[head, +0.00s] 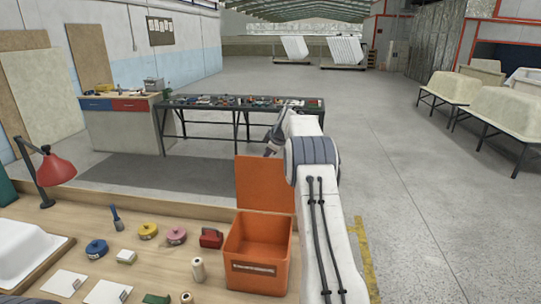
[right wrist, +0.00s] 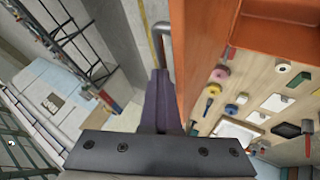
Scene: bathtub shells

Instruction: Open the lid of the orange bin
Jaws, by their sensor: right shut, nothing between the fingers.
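The orange bin (head: 262,252) stands on the wooden workbench, and I see into its open top. Its lid (head: 264,185) stands upright at the bin's back edge. In the right wrist view the lid (right wrist: 178,60) shows nearly edge-on, with the bin (right wrist: 275,30) at the upper right. A grey bar like a handle (right wrist: 160,42) shows beside the lid's outer side. My right gripper (head: 268,152) is at the lid's top edge, partly hidden by my arm. Its closed, empty fingers (right wrist: 158,85) lie just beside the lid; contact is unclear. My left gripper is out of view.
On the workbench (head: 170,215) left of the bin are a red box-like item (head: 211,238), tape rolls (head: 176,236), a spool (head: 198,270) and a red lamp (head: 55,170). A cluttered table (head: 240,103) stands beyond.

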